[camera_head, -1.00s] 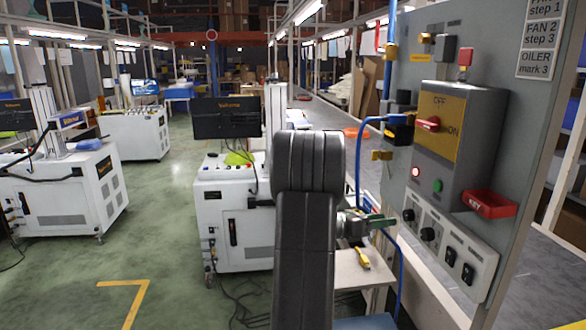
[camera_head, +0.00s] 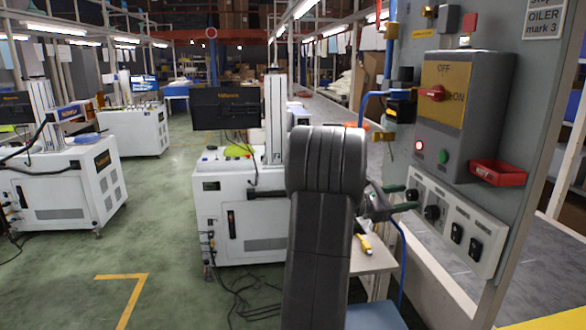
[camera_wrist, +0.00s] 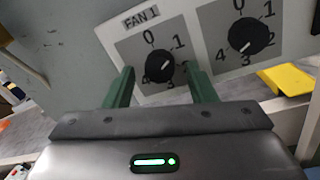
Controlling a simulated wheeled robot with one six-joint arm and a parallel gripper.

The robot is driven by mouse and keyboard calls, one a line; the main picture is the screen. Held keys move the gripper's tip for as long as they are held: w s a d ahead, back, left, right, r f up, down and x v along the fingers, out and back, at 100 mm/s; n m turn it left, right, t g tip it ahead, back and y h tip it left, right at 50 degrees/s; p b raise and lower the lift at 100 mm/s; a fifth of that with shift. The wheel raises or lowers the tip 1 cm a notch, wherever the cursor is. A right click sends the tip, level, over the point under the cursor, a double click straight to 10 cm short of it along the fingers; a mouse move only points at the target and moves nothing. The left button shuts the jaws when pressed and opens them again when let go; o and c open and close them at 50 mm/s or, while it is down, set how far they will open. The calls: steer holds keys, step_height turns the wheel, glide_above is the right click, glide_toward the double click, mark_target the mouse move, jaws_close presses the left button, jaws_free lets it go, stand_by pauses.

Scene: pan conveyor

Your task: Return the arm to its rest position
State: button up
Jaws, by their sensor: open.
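My arm (camera_head: 322,230) rises in the middle of the head view, bent at a dark rounded joint. My gripper (camera_head: 405,201), with green fingers, is at its right, in front of the lower part of the grey control panel (camera_head: 465,25). In the wrist view my gripper (camera_wrist: 160,76) is open, its two green fingers spread on either side of the black FAN 1 knob (camera_wrist: 160,66). Nothing is held between them. I cannot tell whether the fingers touch the panel. A second black knob (camera_wrist: 244,36) is to the right, outside the fingers.
A grey switch box (camera_head: 470,110) and a red tray (camera_head: 497,173) jut from the panel. A small table (camera_head: 375,262) with a yellow tool (camera_head: 365,243) stands below my gripper. A white machine cabinet (camera_head: 240,220) is left of my arm. Green floor is open at left.

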steer(key=m+b, duration=0.5)
steer(key=m, duration=0.2)
steer(key=shift+w+f+g, duration=0.1)
steer(key=shift+f+g, duration=0.05)
steer(key=shift+g, duration=0.15)
steer(key=m+b, duration=0.2)
steer(key=m, duration=0.3)
steer(key=shift+r+m+g, duration=0.25)
steer(key=shift+m+g, duration=0.15)
steer(key=shift+m, duration=0.3)
